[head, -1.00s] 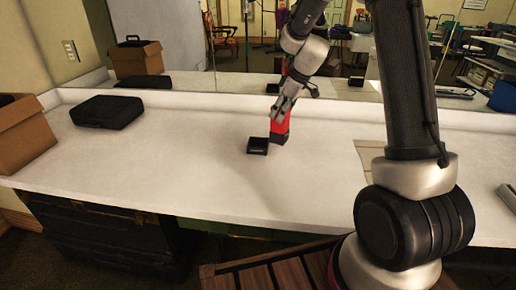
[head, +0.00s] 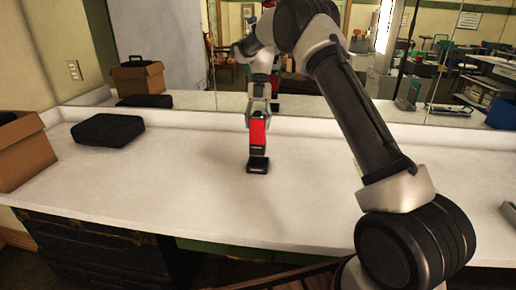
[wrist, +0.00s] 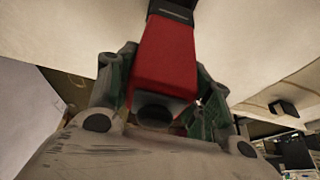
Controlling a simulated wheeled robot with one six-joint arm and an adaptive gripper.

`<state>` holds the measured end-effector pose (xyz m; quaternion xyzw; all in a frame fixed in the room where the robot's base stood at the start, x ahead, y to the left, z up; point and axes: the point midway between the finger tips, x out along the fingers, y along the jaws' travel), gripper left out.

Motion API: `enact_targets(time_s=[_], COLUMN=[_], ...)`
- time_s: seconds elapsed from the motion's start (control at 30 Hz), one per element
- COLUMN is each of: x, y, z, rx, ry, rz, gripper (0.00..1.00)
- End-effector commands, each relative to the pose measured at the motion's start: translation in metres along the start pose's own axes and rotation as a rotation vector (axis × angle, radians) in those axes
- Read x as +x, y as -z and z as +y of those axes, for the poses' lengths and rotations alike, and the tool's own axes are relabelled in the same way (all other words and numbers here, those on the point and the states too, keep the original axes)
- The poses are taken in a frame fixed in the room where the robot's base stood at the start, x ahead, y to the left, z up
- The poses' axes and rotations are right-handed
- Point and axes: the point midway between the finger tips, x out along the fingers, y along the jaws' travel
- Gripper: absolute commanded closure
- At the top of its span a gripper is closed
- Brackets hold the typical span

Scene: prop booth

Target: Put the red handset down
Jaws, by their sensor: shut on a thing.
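The red handset (head: 259,132) stands about upright over the white counter, its black lower end pointing down. My gripper (head: 258,107) is shut on its upper part from above. A small black cradle (head: 258,167) sits on the counter directly under or just in front of the handset's lower end. I cannot tell whether the handset is seated in it or only above or behind it. In the wrist view the red handset (wrist: 165,55) lies between the two fingers of my gripper (wrist: 160,95), its dark far end at the top edge.
The white counter (head: 180,185) is clear around the cradle. A flat black case (head: 108,130) lies at the left, beside a cardboard box (head: 25,155). A mirror (head: 190,55) runs along the back behind a low ledge. My arm covers part of the right side.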

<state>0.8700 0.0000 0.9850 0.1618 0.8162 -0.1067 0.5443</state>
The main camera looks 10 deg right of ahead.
Motion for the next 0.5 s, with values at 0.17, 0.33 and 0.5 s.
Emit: enact_targets(time_s=[0.17,0.33,0.5], x=[0.021,0.046,0.062], y=[-0.009,-0.018,-0.026], z=[0.000,-0.001,0.000], rx=[0.001,0.002,0.002], ry=[-0.001,0.000,-0.002], rz=[0.000,0.002,-0.002], gripper=[1.00,1.00,1.00])
